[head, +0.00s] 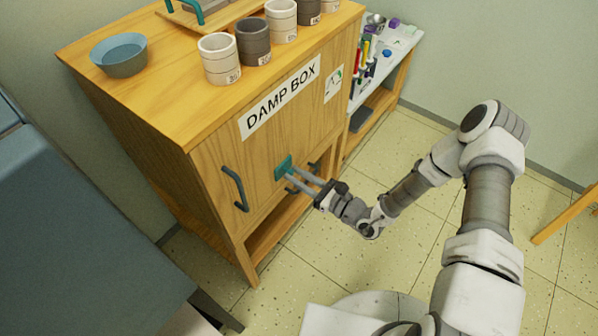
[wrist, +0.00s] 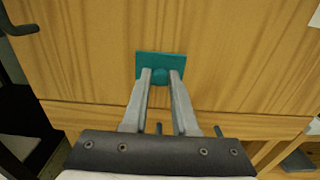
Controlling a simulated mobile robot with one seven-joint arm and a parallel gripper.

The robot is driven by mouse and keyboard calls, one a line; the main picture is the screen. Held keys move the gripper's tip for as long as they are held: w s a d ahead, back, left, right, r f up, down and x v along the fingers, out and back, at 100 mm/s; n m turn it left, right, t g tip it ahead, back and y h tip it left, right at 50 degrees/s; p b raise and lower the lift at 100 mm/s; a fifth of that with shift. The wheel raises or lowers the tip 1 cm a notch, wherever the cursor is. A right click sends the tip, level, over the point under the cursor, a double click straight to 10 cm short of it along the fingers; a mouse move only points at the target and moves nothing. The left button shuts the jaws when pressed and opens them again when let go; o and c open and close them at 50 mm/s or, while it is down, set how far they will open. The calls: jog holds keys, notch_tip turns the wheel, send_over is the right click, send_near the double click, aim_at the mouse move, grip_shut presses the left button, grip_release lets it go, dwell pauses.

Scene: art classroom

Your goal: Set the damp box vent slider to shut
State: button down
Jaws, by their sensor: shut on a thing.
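The damp box (head: 215,155) is a wooden cabinet with a "DAMP BOX" label on its front. The vent slider is a small teal plate (head: 284,167) on the cabinet front below the label. My gripper (head: 296,175) reaches the slider from the right. In the wrist view my gripper (wrist: 160,75) has its two fingertips on either side of the knob, shut on it. Any slot or vent openings behind the plate are hidden.
A dark handle (head: 235,188) is left of the slider, and another (head: 314,170) shows behind my fingers. Several cups (head: 219,60) and a blue bowl (head: 119,55) stand on top. A shelf unit with tools (head: 390,55) stands at right. The floor (head: 400,160) is clear.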

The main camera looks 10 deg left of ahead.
jog(key=shift+s+a, duration=0.15)
jog(key=shift+s, duration=0.15)
jog(key=c, duration=0.7)
grip_release()
jog(key=shift+w, duration=0.1)
jog(key=p+v, duration=0.1)
jog(key=v, duration=1.6)
jog(key=shift+d, duration=0.2)
